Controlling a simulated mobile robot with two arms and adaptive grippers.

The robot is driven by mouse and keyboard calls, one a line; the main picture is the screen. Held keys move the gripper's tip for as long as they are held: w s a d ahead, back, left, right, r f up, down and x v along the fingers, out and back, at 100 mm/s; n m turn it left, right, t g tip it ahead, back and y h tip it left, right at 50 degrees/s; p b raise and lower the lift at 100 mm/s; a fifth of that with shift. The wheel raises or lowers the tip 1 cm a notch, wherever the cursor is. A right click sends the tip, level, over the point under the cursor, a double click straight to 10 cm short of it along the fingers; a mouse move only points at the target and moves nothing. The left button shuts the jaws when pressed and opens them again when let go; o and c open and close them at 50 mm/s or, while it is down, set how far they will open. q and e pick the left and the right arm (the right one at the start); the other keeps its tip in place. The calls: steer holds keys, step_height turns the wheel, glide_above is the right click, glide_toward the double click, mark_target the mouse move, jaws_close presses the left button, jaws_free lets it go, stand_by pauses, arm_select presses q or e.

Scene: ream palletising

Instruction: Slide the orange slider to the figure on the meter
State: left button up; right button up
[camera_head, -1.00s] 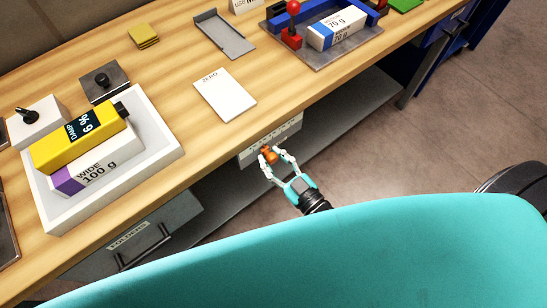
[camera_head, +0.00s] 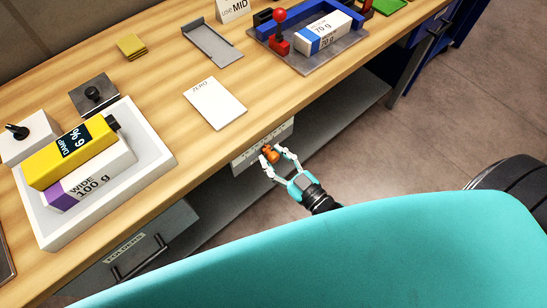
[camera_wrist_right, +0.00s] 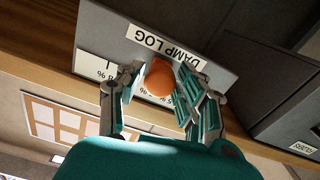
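The orange slider (camera_head: 271,154) sits on the white-labelled panel (camera_head: 245,160) under the bench's front edge. In the right wrist view the slider (camera_wrist_right: 160,78) is a round orange knob below a "DAMP LOG" label (camera_wrist_right: 166,47), seen upside down. My right gripper (camera_head: 273,153) has its fingers on either side of the knob and looks shut on it. The fingers (camera_wrist_right: 160,85) hide much of the scale's figures. The yellow meter (camera_head: 72,152) lies on a white box and shows "DAMP 6 %". My left gripper is not in view.
A white tray (camera_head: 160,168) holds the meter and the "WIDE 100 g" ream (camera_head: 95,175). A "ZERO" card (camera_head: 215,103) lies on the bench. A drawer labelled "FOLDERS" (camera_head: 150,245) is below. A grey lower shelf (camera_head: 330,112) runs under the bench.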

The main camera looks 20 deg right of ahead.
steer(key=shift+o, duration=1.2)
steer(key=shift+s, duration=0.15)
steer(key=v, duration=1.2)
steer(key=s+d+f+m+g+h, duration=0.1)
steer(key=s+f+g, duration=0.15)
steer(key=f, duration=0.65)
steer(key=s+d+f+g+h, duration=0.1)
steer(key=d+f+g+h, duration=0.15)
steer(key=f, duration=0.65)
steer(key=s+d+f+m+g+h, duration=0.1)
steer(key=s+f+g, duration=0.15)
steer(key=f, duration=0.65)
steer(key=s+f+m+g+h, duration=0.1)
steer(key=s+f+g, duration=0.7)
steer(key=s+f, duration=0.6)
steer(key=shift+s+d+h, duration=0.2)
steer(key=shift+s+h, duration=0.15)
steer(key=shift+s, duration=0.15)
